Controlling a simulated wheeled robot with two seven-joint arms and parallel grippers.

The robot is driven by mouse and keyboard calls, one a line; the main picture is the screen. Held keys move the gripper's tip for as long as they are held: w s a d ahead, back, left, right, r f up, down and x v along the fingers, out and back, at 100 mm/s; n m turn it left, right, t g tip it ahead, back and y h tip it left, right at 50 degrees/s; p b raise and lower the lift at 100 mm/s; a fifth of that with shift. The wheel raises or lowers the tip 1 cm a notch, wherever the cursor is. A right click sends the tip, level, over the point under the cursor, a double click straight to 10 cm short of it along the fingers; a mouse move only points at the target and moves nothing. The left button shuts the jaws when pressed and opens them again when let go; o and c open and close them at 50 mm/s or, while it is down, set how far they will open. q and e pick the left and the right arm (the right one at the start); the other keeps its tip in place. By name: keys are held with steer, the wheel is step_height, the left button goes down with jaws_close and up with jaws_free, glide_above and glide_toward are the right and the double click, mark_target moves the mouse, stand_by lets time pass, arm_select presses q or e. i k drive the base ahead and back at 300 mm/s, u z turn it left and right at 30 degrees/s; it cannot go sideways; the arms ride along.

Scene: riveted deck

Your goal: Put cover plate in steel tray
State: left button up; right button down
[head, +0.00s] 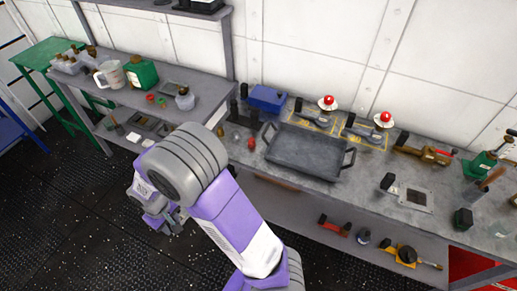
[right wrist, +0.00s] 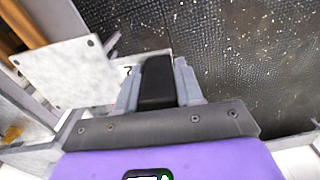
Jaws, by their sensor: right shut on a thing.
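The steel tray (head: 305,152) is a dark grey, empty tray with a handle at each end, standing on the workbench right of centre in the head view. The cover plate (right wrist: 65,73) is a flat, light grey plate with small holes near its corners, at left in the right wrist view. In the head view my right gripper (head: 160,215) hangs low over the dark floor, left of the tray, partly hidden by my purple arm. My left gripper is out of view.
The workbench (head: 360,180) also carries a blue box (head: 267,98), red-topped devices behind the tray and tools at right. A side table at left holds a jug (head: 110,74) and a green can (head: 142,72), with a shelf below. Open floor lies at lower left.

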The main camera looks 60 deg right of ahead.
mark_target(306, 152)
steer(key=z, duration=2.25)
steer(key=i, duration=1)
